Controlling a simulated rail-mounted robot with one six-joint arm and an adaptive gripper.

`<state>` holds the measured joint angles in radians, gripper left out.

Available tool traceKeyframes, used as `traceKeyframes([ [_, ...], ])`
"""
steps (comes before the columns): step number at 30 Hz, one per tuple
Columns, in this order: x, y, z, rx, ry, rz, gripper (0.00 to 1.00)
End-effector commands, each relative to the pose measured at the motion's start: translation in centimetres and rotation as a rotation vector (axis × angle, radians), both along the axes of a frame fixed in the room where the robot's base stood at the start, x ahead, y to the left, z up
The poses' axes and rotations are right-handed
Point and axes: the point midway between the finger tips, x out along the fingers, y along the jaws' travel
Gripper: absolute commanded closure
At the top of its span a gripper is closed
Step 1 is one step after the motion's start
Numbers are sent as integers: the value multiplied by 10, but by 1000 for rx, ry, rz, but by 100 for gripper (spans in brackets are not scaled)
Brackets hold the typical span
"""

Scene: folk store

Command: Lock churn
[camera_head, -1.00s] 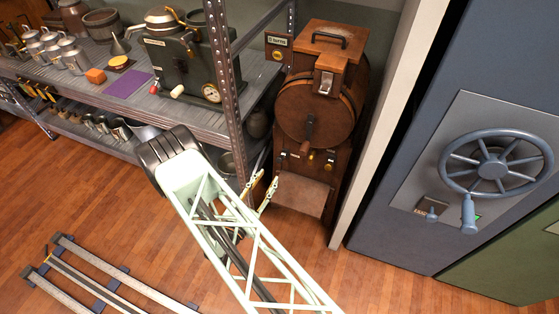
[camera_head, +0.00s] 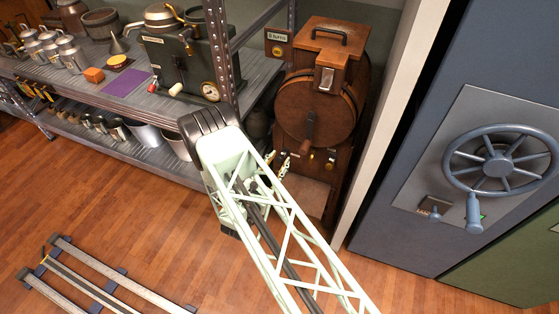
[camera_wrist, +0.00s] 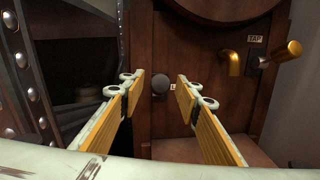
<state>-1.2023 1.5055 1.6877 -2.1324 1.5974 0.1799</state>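The churn (camera_head: 300,100) is a brown wooden cabinet with a round drum, a crank handle (camera_head: 308,128) and a latch plate. In the wrist view, a dark round knob (camera_wrist: 161,84) sticks out of its lower front panel. A small white label (camera_wrist: 173,87), mostly hidden, is beside it. A brass tap spout (camera_wrist: 231,62) and brass-tipped handle (camera_wrist: 287,52), labelled TAP, are to the right. My gripper (camera_wrist: 158,86) is open and empty. Its yellow-padded fingers point at the panel, with the knob showing between the tips; contact cannot be told.
A metal shelf (camera_head: 180,95) with pots and a machine stands left of the churn, its upright post (camera_wrist: 35,90) close by my gripper's left. A small sign (camera_head: 277,37) is at the churn's upper left. A blue vault door (camera_head: 420,100) with a wheel (camera_head: 498,160) is right.

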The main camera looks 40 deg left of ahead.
Motion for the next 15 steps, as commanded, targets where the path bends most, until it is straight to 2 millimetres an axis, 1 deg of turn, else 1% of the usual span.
traceKeyframes([
  [3, 7, 1, 0, 1, -1, -1, 70],
  [6, 9, 1, 0, 1, -1, -1, 70],
  [15, 10, 2, 1, 1, -1, 0, 70],
])
